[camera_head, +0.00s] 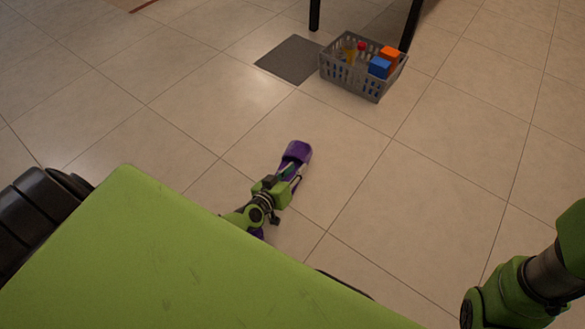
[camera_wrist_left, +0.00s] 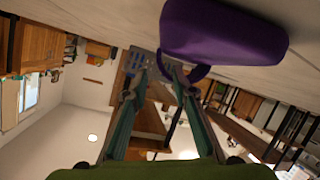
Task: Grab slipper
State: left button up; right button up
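A purple slipper (camera_head: 297,152) lies on the tiled floor in the middle of the head view. It also shows large at the top of the left wrist view (camera_wrist_left: 225,35), with a purple strap-like part near one fingertip. My left gripper (camera_head: 291,174) is low at the slipper, overlapping its near part. In the left wrist view my left gripper (camera_wrist_left: 160,70) has its fingers apart, with a gap between the tips. Whether a finger touches the slipper I cannot tell. A small purple patch (camera_head: 257,233) shows beneath my left arm, mostly hidden. My right gripper is out of view.
A grey basket (camera_head: 350,80) with several colored items stands on the floor at the top right. A dark grey mat (camera_head: 290,60) lies beside it, near black furniture legs (camera_head: 314,14). Open tiled floor lies around the slipper.

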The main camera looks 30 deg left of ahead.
aim_at(303, 162)
pick_arm(q)
jog(key=b+x, duration=0.1)
jog(key=x, duration=0.2)
jog(key=shift+w+f, duration=0.1)
grip_shut()
